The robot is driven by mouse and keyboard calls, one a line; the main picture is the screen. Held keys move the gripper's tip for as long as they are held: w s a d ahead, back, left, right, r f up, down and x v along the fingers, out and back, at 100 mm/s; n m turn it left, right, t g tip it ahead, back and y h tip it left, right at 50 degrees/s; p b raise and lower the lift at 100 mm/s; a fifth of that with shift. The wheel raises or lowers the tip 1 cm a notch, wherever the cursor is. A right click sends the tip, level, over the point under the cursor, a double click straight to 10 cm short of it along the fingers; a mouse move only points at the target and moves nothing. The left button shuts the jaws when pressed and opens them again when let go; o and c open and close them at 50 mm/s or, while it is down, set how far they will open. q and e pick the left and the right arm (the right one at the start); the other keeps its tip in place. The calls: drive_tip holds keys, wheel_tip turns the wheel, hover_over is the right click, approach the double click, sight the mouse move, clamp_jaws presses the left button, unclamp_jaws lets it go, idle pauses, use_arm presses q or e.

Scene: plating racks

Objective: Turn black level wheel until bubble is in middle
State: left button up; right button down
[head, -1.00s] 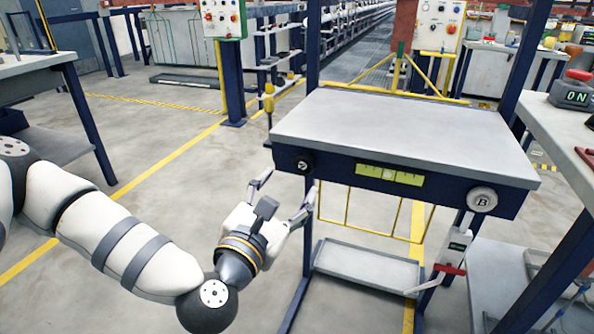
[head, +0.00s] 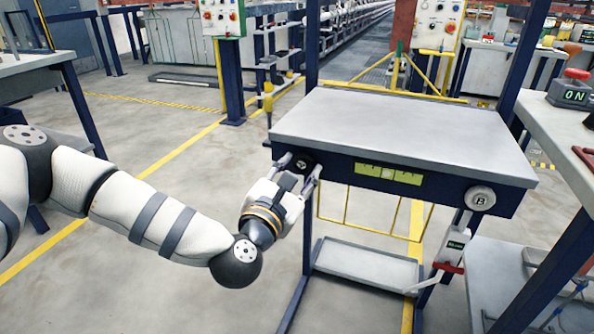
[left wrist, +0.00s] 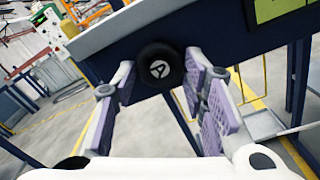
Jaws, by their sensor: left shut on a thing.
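The black level wheel (head: 302,163), marked A, sits at the left end of the table's dark blue front rail. My left gripper (head: 298,168) is shut on this wheel, with a finger on either side. In the left wrist view the black wheel (left wrist: 158,66) shows between the purple-padded fingers (left wrist: 160,88). The yellow-green level (head: 405,177) is set in the middle of the rail. Its bubble (head: 388,173) shows as a small pale round spot near the middle of the level. My right gripper is not in view.
The grey tabletop (head: 400,130) is bare. A pale wheel marked B (head: 481,199) is at the rail's right end. A grey shelf (head: 365,262) sits below. A side bench (head: 560,130) with a device reading ON stands at right. The floor at left is open.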

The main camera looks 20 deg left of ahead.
use_arm(q)
drive_tip(key=shift+m, duration=0.5)
drive_tip(key=o, duration=1.2)
drive_tip(key=shift+s, duration=0.1)
drive_tip(key=s, duration=1.1)
drive_tip(key=shift+s+a, duration=0.25)
drive_tip(key=shift+s, duration=0.15)
